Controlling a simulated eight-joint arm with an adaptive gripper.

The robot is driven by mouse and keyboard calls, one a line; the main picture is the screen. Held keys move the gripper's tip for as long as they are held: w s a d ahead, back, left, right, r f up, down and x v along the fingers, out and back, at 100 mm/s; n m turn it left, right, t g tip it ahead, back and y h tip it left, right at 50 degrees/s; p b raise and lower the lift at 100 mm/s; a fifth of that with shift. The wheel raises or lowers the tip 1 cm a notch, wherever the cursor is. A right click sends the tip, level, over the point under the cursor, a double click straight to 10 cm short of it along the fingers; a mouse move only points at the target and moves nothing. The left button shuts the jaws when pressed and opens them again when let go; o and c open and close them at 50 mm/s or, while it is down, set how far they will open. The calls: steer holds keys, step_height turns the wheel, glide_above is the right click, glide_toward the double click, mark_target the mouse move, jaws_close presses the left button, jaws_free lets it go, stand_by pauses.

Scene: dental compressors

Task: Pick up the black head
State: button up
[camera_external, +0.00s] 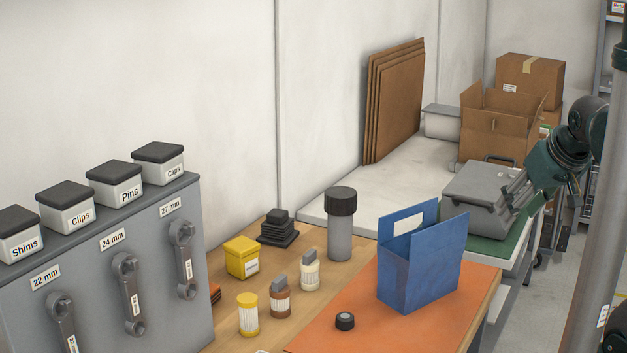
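A black, stepped, finned block (278,229) sits on the wooden bench top, left of the tall grey cylinder; it looks like a head. The grey cylinder (340,238) stands upright with a black ribbed top (341,201). A small black round piece (345,321) lies on the orange mat. I cannot tell for certain which is the task's black head. My gripper (516,193) is at the right, by the grey case and far from all of these black pieces. Its fingers are hard to make out against the case.
A blue open carrier (423,262) stands on the orange mat (448,308). A yellow box (241,258) and several small bottles stand on the bench. The grey case (480,200) and an open cardboard box (492,130) are behind. A grey cabinet (90,265) fills the left.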

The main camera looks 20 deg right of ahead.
steer(key=shift+o, duration=0.6)
steer(key=o, duration=0.4)
steer(key=shift+r, duration=0.1)
